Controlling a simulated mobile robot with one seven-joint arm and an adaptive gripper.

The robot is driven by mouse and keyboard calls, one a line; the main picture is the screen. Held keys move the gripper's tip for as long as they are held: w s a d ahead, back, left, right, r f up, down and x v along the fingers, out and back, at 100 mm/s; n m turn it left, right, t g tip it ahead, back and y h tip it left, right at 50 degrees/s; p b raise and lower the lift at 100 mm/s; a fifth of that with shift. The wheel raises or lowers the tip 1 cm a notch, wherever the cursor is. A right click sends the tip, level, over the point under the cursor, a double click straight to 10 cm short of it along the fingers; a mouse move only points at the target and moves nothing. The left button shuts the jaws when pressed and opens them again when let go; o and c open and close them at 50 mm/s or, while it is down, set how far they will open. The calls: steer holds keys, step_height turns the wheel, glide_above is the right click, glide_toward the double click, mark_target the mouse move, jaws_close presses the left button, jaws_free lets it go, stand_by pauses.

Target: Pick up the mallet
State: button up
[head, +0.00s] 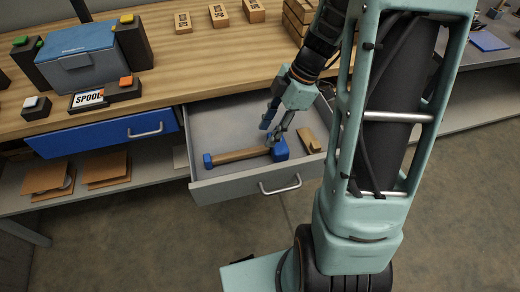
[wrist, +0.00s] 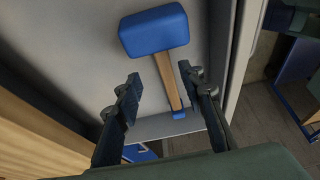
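The mallet (head: 240,154) lies in an open grey drawer (head: 240,187). It has a blue head at the right, a wooden handle and a blue end cap at the left. In the wrist view the mallet (wrist: 153,31) has its head at the top, with the handle running down from it. My gripper (head: 273,132) is over the drawer, near the head end of the handle. In the wrist view my gripper (wrist: 160,77) is open, with the handle showing between its fingertips. I cannot tell how high the fingertips are above the handle.
A small wooden block (head: 309,140) lies in the drawer, right of the mallet head. A blue drawer (head: 100,135) is shut at the left.

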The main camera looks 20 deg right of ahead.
mark_target(261, 148)
steer(key=x, duration=0.5)
steer(key=shift+s+d, duration=0.15)
steer(key=shift+s, duration=0.2)
steer(key=shift+a+f, duration=0.2)
steer(key=shift+f, duration=0.3)
steer(key=shift+w, duration=0.1)
jaws_close()
